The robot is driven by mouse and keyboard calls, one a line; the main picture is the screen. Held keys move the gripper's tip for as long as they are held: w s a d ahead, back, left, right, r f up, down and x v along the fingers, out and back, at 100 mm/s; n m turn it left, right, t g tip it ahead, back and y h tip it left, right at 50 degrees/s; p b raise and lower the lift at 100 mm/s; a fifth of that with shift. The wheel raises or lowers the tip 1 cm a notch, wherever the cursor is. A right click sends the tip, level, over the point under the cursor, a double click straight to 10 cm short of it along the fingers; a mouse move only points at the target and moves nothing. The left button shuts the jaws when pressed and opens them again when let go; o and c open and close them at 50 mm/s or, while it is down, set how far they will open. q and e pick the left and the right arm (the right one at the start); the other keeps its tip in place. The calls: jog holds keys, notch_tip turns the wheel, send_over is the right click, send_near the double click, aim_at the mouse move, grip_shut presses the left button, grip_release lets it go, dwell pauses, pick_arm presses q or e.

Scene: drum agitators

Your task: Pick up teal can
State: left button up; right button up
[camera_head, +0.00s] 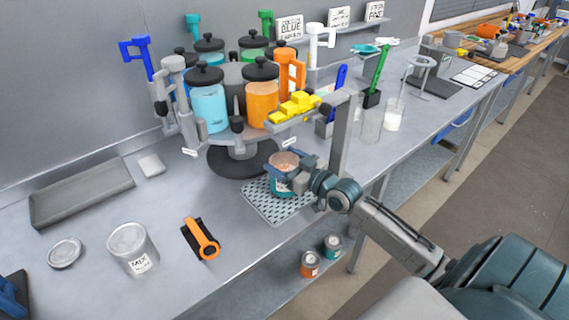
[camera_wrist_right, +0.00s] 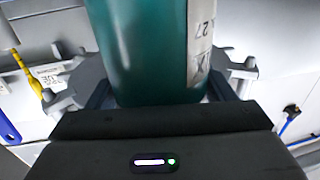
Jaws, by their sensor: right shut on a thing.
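A teal can (camera_head: 282,188) with a white label and a brownish open-looking top is over the perforated grey plate (camera_head: 262,208), below the round rack. My right gripper (camera_head: 287,176) reaches in from the right and is shut on this can, with a finger on each side. In the right wrist view the can's teal wall (camera_wrist_right: 140,50) and part of its label stand upright between the fingers. I cannot tell whether its bottom touches the plate. A second, smaller-looking teal can (camera_head: 332,246) stands on the lower shelf.
The rack with blue and orange jars (camera_head: 262,103) is close behind the held can; a grey upright (camera_head: 342,135) stands beside my wrist. An orange-black tool (camera_head: 200,239), MIX can (camera_head: 131,247) and lid (camera_head: 66,252) lie left. An orange can (camera_head: 310,264) is below.

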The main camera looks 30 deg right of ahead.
jog(key=s+a+r+p, duration=0.2)
jog(key=s+a, duration=0.2)
jog(key=s, duration=0.2)
jog(key=s+a+r+p, duration=0.2)
jog(key=s+a, duration=0.2)
jog(key=s, duration=0.3)
jog(key=shift+s+a+r, duration=0.15)
jog(key=shift+s+a, duration=0.1)
dwell(0.4)
jog(key=shift+s, duration=0.1)
